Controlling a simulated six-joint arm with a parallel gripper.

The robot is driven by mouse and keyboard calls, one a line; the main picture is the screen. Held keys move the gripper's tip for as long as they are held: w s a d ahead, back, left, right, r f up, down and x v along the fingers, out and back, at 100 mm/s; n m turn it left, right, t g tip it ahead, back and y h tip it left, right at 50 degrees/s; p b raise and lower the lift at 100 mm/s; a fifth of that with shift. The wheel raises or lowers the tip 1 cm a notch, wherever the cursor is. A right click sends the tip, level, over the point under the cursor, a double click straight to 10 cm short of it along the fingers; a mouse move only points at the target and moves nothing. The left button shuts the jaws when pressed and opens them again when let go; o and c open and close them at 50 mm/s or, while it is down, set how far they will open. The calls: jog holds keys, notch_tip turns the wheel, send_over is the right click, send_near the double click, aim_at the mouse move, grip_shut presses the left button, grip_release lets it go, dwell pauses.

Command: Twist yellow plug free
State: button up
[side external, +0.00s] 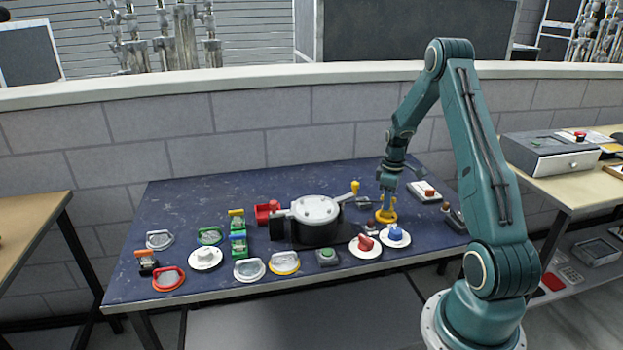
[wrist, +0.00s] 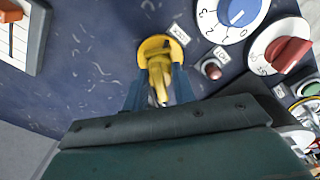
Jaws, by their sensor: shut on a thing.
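The yellow plug (wrist: 158,72) stands in a round yellow socket base (wrist: 172,46) on the dark blue table. In the wrist view my gripper (wrist: 158,88) has its two blue fingers on either side of the plug's body, shut on it. In the side view my gripper (side external: 386,204) points straight down at the yellow base (side external: 386,216) near the right part of the table. The fingers hide much of the plug there. The plug looks seated in its base, but I cannot tell if it has turned.
A blue knob dial (side external: 396,236) and a red knob dial (side external: 365,244) lie just in front. A white switch box (side external: 428,192) stands close on the right. A silver-lidded pot (side external: 316,212) with a yellow-tipped handle is to the left. Several coloured handles and dials fill the left side.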

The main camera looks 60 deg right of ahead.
jog(key=shift+s+a+f, duration=0.1)
jog(key=shift+a+f, duration=0.05)
jog(key=shift+f, duration=0.1)
jog(key=shift+n, duration=4.6)
